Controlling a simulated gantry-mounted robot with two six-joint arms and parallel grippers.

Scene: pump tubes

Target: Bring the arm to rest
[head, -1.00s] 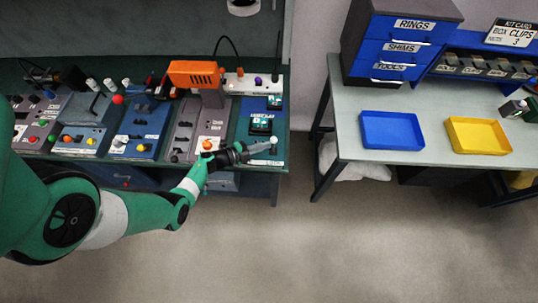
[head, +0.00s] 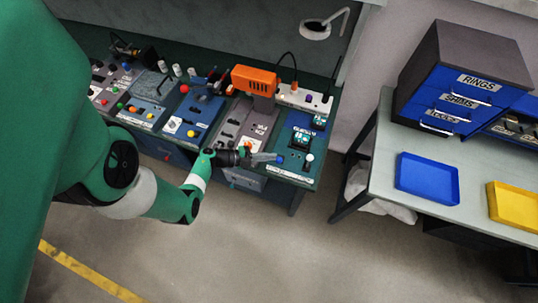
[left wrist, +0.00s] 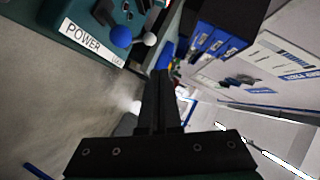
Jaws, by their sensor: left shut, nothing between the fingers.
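My left gripper (head: 268,157) is shut and empty. It sits at the front part of the rightmost blue-green panel (head: 282,176), with its tips close to a blue knob (head: 280,158) in the head view; I cannot tell whether they touch there. In the left wrist view the closed fingers (left wrist: 160,95) point away from the camera, and the blue knob (left wrist: 121,36) and a white knob (left wrist: 150,39) stand apart from them, up and to the left. The panel's white POWER label (left wrist: 85,42) faces the camera. My right gripper is not in view.
An orange device (head: 254,80) stands behind the gripper among several control panels. To the right, a separate table (head: 385,165) carries a blue tray (head: 427,178), a yellow tray (head: 515,205) and a blue drawer cabinet (head: 465,85). Open floor (head: 300,255) lies in front.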

